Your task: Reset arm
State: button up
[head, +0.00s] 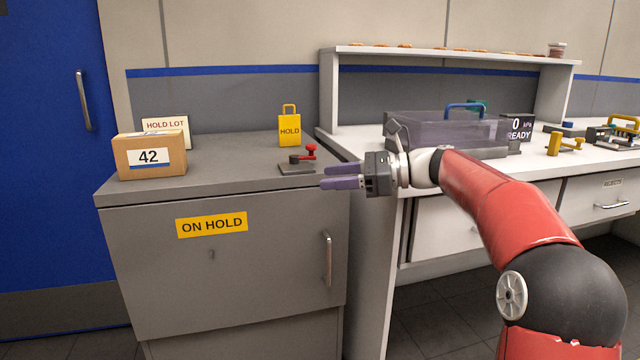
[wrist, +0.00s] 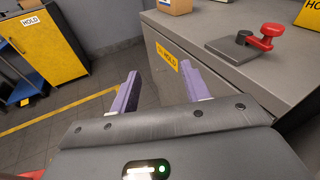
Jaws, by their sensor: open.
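My gripper (head: 326,178) is open and empty, with its two purple fingers pointing left in the head view. It is in front of the right part of the grey cabinet (head: 160,270) and near its top edge in that view. In the wrist view the two fingers of my gripper (wrist: 158,90) are spread apart with nothing between them. Floor and the cabinet's front show beyond them. My red arm reaches in from the right in the head view.
On the cabinet stand a box marked 42 (head: 150,157), a HOLD LOT sign (head: 166,125), a yellow HOLD tag (head: 289,130) and a red-handled clamp (head: 297,168). A white bench (head: 535,163) on the right carries a clear-lidded case (head: 445,131) and a READY display (head: 517,128).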

jog(key=s+f+n+h, duration=0.7)
jog(key=s+f+h, duration=0.15)
jog(key=s, duration=0.65)
jog(key=s+d+f+n+t+h, duration=0.1)
jog(key=s+d+f+n+h, duration=0.2)
jog(key=s, duration=0.6)
jog(key=s+d+f+n+t+h, duration=0.2)
jog(key=s+d+f+n+h, duration=0.2)
jog(key=s+d+f+n, duration=0.4)
notch_tip(320, 180, down, 2)
jog(key=shift+s+d+f, duration=0.1)
jog(key=shift+s+d, duration=0.4)
jog(key=shift+s, duration=0.45)
